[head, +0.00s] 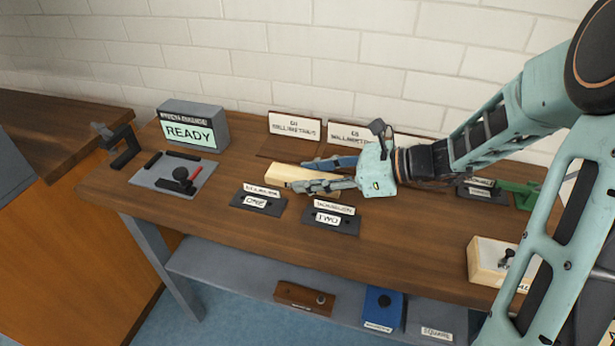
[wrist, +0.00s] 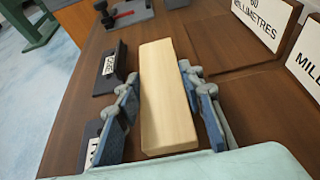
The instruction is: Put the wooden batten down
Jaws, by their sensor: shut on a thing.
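The wooden batten (head: 283,173) is a pale, plain block in the middle of the workbench area in the head view. In the wrist view the batten (wrist: 168,95) lies lengthwise between the two blue-grey fingers. My gripper (head: 303,175) is shut on the batten, with one finger along each long side, and it also shows in the wrist view (wrist: 160,82). The batten is low over the brown bench top (head: 240,225); I cannot tell whether it touches it. My fingers hide part of the batten in the head view.
Plates labelled ONE (head: 258,200) and TWO (head: 331,218) lie at the front of the batten. Two millimetre-marked signs (head: 294,127) stand behind. A READY display (head: 192,128) and a grey tool plate (head: 172,180) are left. A wooden box (head: 488,262) is right.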

